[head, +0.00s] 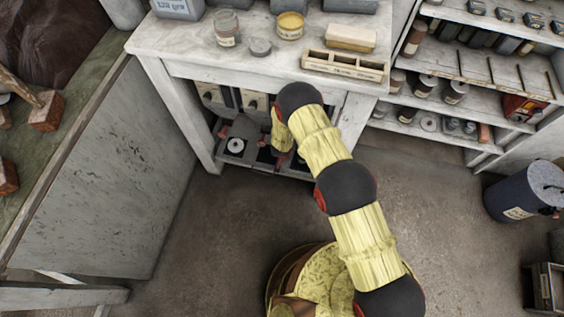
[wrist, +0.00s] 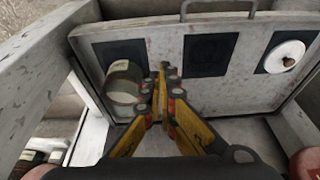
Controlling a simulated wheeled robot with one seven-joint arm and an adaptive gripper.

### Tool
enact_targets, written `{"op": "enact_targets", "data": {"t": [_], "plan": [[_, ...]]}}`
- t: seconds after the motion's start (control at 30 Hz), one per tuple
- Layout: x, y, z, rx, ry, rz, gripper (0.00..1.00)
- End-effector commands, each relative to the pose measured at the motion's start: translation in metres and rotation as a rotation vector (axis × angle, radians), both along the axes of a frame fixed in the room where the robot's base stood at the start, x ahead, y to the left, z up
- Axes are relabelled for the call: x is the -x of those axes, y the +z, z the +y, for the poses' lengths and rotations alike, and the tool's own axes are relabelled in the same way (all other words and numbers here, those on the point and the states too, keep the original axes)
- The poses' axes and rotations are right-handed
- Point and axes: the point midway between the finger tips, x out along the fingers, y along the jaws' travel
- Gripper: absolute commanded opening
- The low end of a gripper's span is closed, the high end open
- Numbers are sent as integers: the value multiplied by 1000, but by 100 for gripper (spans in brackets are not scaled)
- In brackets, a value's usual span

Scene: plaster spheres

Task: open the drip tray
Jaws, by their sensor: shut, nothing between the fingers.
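What looks like the drip tray (wrist: 225,86) is a pale, speckled board with dark square pads and a thin metal handle (wrist: 218,15) along one edge. A white disc (wrist: 285,57) sits on one pad and a labelled cylinder (wrist: 123,82) stands at the other end. In the head view the tray (head: 221,131) is low under the white table, with the disc (head: 236,145) at its left. My gripper (wrist: 165,70) is shut and empty over the tray, between cylinder and middle pad, apart from the handle. In the head view my gripper (head: 282,152) is partly hidden by my arm.
The white table (head: 185,45) stands over the tray, with its left leg (head: 185,115) close by. Jars and a wooden box (head: 344,66) are on top. Shelves (head: 480,65) stand at right, a green-topped bench at left. The floor in front is clear.

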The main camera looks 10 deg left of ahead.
Motion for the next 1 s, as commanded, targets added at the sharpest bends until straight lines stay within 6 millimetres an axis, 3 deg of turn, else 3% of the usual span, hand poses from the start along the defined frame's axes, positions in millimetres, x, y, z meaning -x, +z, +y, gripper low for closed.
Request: {"op": "enact_targets", "data": {"t": [0.27, 0.9, 1.0], "plan": [[-7, -8, -3, 20, 27, -15, 0], [-37, -96, -5, 19, 28, -14, 0], [-30, -93, -4, 21, 31, -14, 0]]}}
